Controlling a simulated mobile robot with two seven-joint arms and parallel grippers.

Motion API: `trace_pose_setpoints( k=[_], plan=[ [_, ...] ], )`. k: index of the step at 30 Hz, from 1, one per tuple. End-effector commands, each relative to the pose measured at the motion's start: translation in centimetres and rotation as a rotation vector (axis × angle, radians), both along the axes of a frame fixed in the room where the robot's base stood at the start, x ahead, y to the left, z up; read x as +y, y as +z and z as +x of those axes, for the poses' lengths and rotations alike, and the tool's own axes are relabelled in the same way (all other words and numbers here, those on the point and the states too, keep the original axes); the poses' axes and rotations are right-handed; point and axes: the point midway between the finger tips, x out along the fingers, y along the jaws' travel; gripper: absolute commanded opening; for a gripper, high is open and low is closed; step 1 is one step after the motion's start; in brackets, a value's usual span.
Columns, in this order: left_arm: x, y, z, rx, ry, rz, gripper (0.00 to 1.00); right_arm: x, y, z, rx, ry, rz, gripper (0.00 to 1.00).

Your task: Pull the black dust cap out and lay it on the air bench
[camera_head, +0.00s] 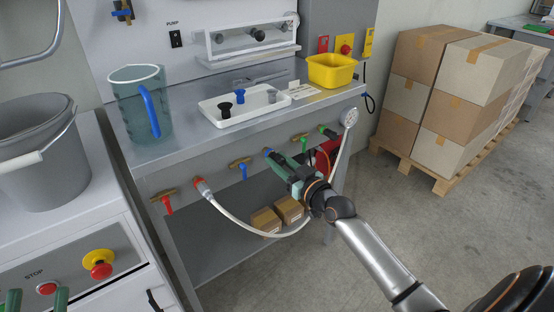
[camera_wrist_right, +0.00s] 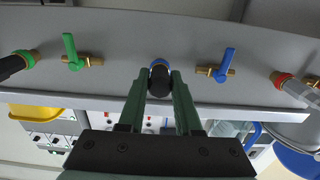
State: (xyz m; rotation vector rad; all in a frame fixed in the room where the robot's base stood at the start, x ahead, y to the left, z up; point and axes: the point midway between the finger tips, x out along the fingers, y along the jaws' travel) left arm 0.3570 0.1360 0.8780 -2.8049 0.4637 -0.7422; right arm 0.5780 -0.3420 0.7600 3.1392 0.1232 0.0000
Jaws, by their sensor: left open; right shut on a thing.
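The black dust cap (camera_wrist_right: 158,82) shows in the right wrist view between the green fingers of my right gripper (camera_wrist_right: 160,76), which is shut on it. The cap is at a blue-ringed port (camera_wrist_right: 159,64) on the bench front; I cannot tell whether it is still seated. In the head view my right gripper (camera_head: 279,161) is at the front panel and hides the cap. The air bench (camera_head: 180,150) is grey, with its top above the gripper. My left gripper (camera_head: 37,293) is open at the bottom left, its green fingertips apart and empty.
On the bench top are a clear jug (camera_head: 138,105), a white tray (camera_head: 209,109) with small blue and black parts, and a yellow bin (camera_head: 331,70). Valves and a white hose (camera_head: 235,220) line the front. Cartons (camera_head: 425,85) stand at right.

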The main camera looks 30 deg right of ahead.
Motion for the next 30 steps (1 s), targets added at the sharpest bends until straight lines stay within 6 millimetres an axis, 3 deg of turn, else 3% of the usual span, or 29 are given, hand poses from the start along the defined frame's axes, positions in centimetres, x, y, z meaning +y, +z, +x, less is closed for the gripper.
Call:
trace_pose_setpoints(
  k=[22, 30],
  plan=[
    [0.0, 0.02, 0.0, 0.0, 0.0, 0.0, 0.5, 0.0, 0.04, -0.02, -0.001, 0.0, 0.0, 0.0],
    [0.0, 0.49, 0.0, 0.0, 0.0, 0.0, 0.5, -0.08, 0.04, -0.95, 0.001, 0.0, 0.0, 0.0]
  ],
)
